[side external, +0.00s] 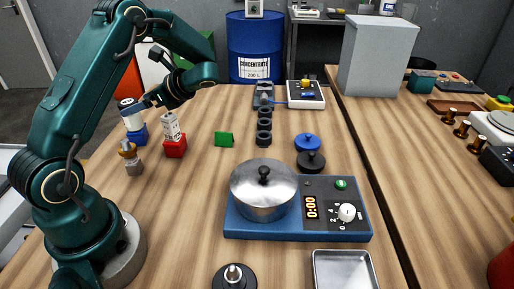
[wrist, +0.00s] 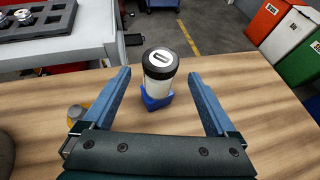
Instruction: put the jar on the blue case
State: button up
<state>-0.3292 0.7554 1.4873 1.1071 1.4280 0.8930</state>
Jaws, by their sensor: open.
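The jar (wrist: 159,87) is a pale cylinder with a black lid that has a white top. It stands upright on the blue case (wrist: 151,103), and the two look to be touching. The side view shows the same jar (side external: 132,120) above the blue case (side external: 138,137) at the left of the table. My gripper (wrist: 158,74) is open, with one finger on each side of the jar and a visible gap to both. In the side view my gripper (side external: 147,101) is close beside the jar's upper part and partly hides it.
A red block (side external: 175,149) with a white labelled piece on it stands just right of the blue case. A brass-topped part (side external: 129,154) is in front. A blue cooker base (side external: 290,236) with a metal pot (side external: 263,195) stands mid-table. A green piece (side external: 223,139) lies between.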

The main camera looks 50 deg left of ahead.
jog(key=s+d+r+n+t+h, duration=0.1)
jog(key=d+r+n+t+h, duration=0.1)
jog(key=d, duration=0.7)
jog(key=s+d+r+n+t+h, duration=0.1)
jog(key=d+n+t+h, duration=0.4)
jog(key=d, duration=0.5)
jog(key=s+d+r+n+t+h, duration=0.2)
jog(key=s+d+n+t+h, duration=0.1)
jog(key=d, duration=0.7)
jog(key=shift+d+r+n+t+h, duration=0.25)
jog(key=shift+n+t+h, duration=0.35)
jog(key=shift+n+t, duration=0.4)
